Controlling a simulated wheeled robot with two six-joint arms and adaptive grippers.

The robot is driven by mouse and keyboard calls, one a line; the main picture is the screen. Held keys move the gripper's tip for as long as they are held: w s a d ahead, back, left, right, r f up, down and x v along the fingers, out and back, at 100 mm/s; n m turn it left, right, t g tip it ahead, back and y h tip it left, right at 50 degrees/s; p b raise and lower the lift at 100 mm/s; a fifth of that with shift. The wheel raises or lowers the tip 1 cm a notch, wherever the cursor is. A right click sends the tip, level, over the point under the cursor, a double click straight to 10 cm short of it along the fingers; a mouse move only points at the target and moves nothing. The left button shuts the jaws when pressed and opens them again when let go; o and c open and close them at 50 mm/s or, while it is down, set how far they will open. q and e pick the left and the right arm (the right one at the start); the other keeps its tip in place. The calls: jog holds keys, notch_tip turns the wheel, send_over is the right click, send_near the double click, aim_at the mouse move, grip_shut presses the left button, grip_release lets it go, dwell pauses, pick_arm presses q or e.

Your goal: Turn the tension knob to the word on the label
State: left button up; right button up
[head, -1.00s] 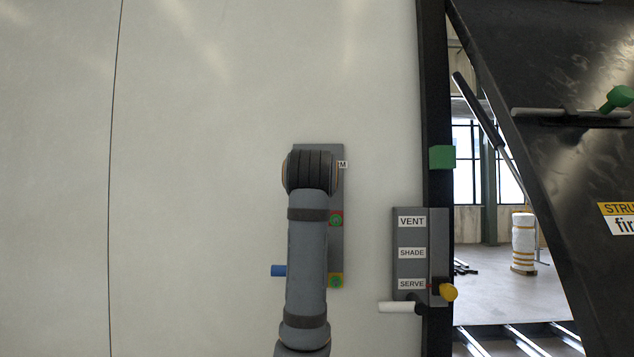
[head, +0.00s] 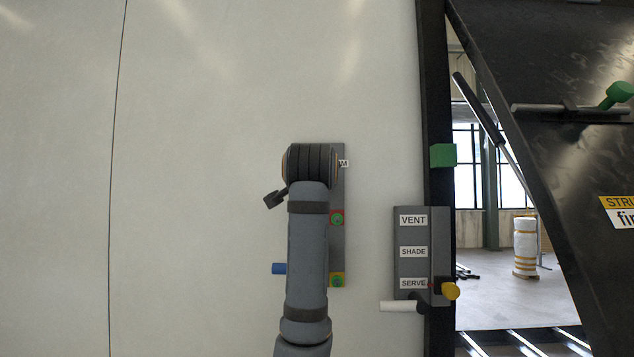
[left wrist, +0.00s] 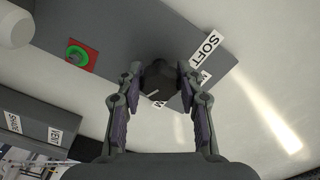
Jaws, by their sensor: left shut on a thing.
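The dark tension knob (left wrist: 159,76) sits on a grey panel (left wrist: 130,28) in the left wrist view. A pale line shows near its lower edge. My left gripper (left wrist: 160,72) has a finger on each side of the knob and is shut on it. A SOFT label (left wrist: 206,48) is right of the knob. My right gripper is out of view.
The panel carries a green button on a red plate (head: 337,219) and one on a yellow plate (head: 337,280). A blue peg (head: 279,268) sticks out left of my arm.

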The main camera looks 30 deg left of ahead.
pick_arm(q)
jog(key=m, duration=0.6)
jog(key=shift+b, duration=0.35)
jog(key=m, duration=0.4)
jog(key=shift+m, duration=0.4)
jog(key=shift+w+f+m+b, duration=0.1)
jog(key=shift+m+b, duration=0.2)
jog(key=shift+m, duration=1.1)
jog(key=o, duration=0.8)
jog(key=shift+d, duration=0.1)
jog(key=o, duration=0.4)
jog(key=shift+d+r, duration=0.1)
jog(key=shift+r, duration=0.1)
jog(key=v, duration=1.2)
jog(key=shift+s, duration=0.25)
